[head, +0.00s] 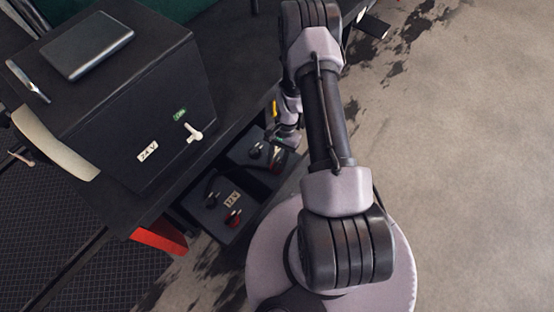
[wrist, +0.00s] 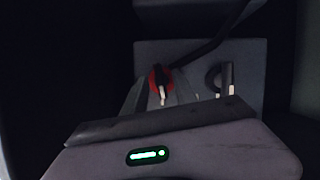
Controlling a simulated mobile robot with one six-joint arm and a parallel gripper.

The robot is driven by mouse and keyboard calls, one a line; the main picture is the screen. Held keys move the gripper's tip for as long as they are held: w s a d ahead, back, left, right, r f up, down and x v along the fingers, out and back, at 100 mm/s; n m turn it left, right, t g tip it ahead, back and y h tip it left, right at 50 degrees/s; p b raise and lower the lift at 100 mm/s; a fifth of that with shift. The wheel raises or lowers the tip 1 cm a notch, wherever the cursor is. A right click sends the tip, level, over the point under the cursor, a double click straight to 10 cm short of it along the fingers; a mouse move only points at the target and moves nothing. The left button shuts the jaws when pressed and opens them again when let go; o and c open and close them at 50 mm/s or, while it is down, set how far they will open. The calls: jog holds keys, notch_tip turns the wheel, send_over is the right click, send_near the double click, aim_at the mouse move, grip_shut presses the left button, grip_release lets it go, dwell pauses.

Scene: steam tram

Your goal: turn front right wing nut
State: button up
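Two dark batteries sit low beneath the black bench in the head view: a nearer one (head: 222,229) with a 12 V label and a farther one (head: 240,153). The nearer battery has a red-ringed terminal (head: 233,216) and a dark terminal (head: 212,199). In the wrist view, a battery top shows a red-ringed terminal with a pale wing nut (wrist: 162,94) and, to its right, a dark terminal with another wing nut (wrist: 231,91). My gripper (wrist: 160,96) points at the red-ringed terminal; its dim fingers appear close to it. Their gap and any contact are unclear.
A black 24 V box (head: 130,110) with a pale switch (head: 193,132) stands on the bench beside the batteries. A dark cable (wrist: 208,48) runs across the battery top to the red-ringed terminal. Open floor (head: 470,150) lies to the right.

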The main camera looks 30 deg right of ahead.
grip_shut()
jog(key=shift+d+f+m+b, duration=0.15)
jog(key=shift+m+b, duration=0.45)
jog(key=shift+m, duration=0.3)
jog(key=shift+m+t, duration=0.3)
jog(key=shift+t, duration=0.1)
grip_release()
jog(key=shift+y, duration=0.3)
jog(key=shift+r, duration=0.2)
jog(key=p+v, duration=0.4)
jog(key=v, duration=1.3)
jog(key=shift+r+p, duration=0.2)
jog(key=shift+p, duration=0.2)
